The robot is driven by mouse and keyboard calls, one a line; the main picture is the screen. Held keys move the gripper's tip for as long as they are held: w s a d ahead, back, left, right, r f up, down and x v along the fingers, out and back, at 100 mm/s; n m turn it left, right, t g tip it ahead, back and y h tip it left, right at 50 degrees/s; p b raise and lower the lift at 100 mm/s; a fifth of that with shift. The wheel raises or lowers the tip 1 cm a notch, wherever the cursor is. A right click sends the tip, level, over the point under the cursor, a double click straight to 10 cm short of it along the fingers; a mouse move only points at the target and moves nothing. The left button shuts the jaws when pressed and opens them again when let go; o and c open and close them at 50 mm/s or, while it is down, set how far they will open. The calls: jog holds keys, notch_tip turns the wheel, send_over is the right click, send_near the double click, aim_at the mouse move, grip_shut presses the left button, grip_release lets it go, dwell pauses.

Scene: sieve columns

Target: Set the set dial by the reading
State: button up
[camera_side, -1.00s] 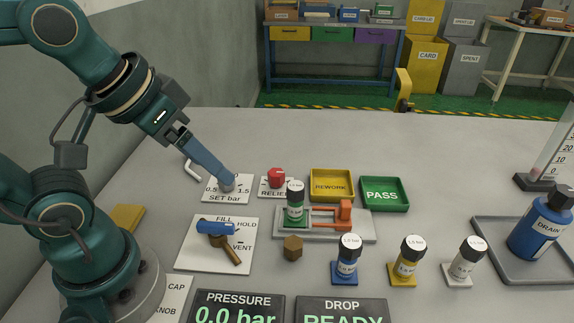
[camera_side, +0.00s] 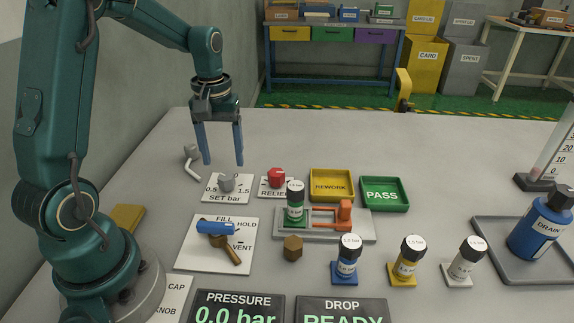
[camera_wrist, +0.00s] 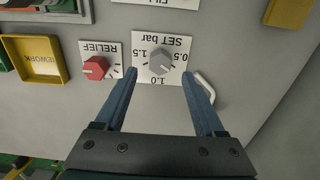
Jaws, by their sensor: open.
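The set dial (camera_side: 227,184) is a grey knob on a white plate marked SET bar with 0.5, 1.0 and 1.5. In the wrist view the dial (camera_wrist: 160,61) lies beyond the fingertips, between their lines; its exact pointer setting is too small to tell. My gripper (camera_side: 222,163) points down, open and empty, above and slightly behind the dial, not touching it. Its two blue fingers also show in the wrist view (camera_wrist: 162,85). The pressure display (camera_side: 238,308) reads 0.0 bar, and the drop display (camera_side: 342,311) reads READY; both are cut off at the bottom.
The red relief knob (camera_side: 277,177) is right of the dial, and a bent grey handle (camera_side: 191,163) is left. A green-banded column (camera_side: 295,204) stands in a holder, with several capped columns and REWORK (camera_side: 332,184) and PASS (camera_side: 384,194) trays rightward.

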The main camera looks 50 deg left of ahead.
aim_at(226, 176)
jog(key=shift+f, duration=2.35)
grip_shut()
